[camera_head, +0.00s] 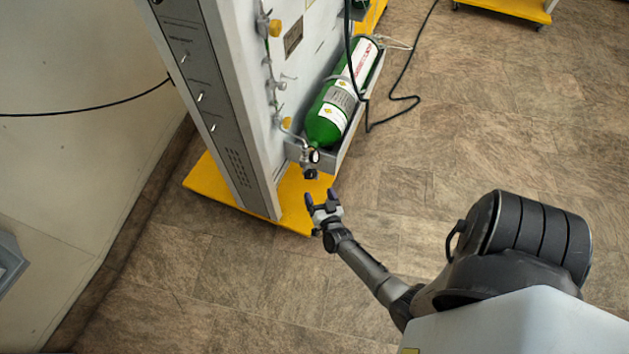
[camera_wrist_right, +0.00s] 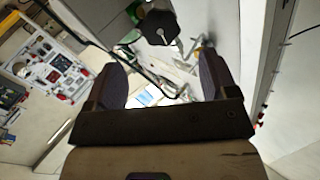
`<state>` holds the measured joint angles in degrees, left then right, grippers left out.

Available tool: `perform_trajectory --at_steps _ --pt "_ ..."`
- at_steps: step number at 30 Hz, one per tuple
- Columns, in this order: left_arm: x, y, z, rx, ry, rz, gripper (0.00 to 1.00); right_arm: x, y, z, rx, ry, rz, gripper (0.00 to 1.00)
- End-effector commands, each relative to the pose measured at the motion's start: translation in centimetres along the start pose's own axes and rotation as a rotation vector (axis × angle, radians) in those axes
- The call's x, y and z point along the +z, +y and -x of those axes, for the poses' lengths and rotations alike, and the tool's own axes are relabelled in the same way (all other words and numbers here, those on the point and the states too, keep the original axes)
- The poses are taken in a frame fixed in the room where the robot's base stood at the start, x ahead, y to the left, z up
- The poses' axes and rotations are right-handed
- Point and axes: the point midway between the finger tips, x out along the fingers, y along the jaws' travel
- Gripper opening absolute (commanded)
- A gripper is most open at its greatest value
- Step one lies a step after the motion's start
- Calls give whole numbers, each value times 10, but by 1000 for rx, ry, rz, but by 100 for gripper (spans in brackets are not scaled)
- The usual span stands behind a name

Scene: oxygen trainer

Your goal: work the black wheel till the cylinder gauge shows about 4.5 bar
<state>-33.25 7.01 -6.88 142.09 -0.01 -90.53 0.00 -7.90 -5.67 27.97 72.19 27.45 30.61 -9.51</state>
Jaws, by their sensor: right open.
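The green cylinder (camera_head: 327,119) lies tilted in a grey tray on the side of the trainer panel. At its lower end is a valve with a small round gauge (camera_head: 314,156); its reading is too small to tell. The black wheel (camera_head: 311,174) sits just below the gauge. It also shows as a dark faceted knob in the right wrist view (camera_wrist_right: 158,27), beyond the fingertips. My right gripper (camera_head: 320,197) is open and empty, just below the wheel and apart from it. Its two fingers also show in the right wrist view (camera_wrist_right: 162,75). My left gripper is not in view.
The trainer panel (camera_head: 232,110) stands on a yellow base (camera_head: 215,190). Yellow-handled valves and pipes run along its side. A black hose (camera_head: 405,105) hangs by the cylinder and trails on the floor. The tiled floor (camera_head: 480,120) to the right is clear.

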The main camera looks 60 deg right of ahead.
Motion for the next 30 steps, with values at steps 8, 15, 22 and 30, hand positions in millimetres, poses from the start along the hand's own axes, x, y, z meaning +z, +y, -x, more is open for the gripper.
perform_trajectory --at_steps 8,15,22,30 --pt "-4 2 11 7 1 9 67 -1 0 37 1 0 -1 79" --pt "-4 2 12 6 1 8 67 0 0 47 0 1 -1 79" --pt "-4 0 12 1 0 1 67 0 0 47 0 1 -1 79" --pt "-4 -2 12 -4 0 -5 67 0 0 47 0 1 -1 79"
